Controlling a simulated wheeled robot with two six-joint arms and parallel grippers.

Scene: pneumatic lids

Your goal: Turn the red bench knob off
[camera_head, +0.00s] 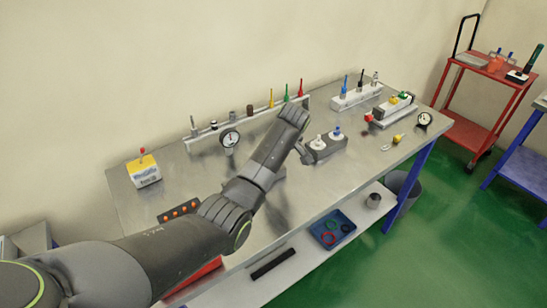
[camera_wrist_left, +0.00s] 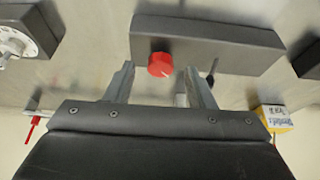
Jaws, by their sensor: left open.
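In the left wrist view a red knob (camera_wrist_left: 158,64) sits on the front face of a long dark grey block (camera_wrist_left: 215,47). A pale mark shows near its right side; I cannot tell its setting. My left gripper (camera_wrist_left: 160,78) is open, with one finger on each side of the knob in the picture. No contact with the knob is visible, and the remaining distance is unclear. In the head view my left arm reaches over the bench and hides the red knob, its block and my fingertips. My right gripper is in neither view.
A grey block with pale and blue-topped knobs (camera_head: 322,148) stands right of my arm on the metal bench (camera_head: 365,165). Coloured levers line the back.

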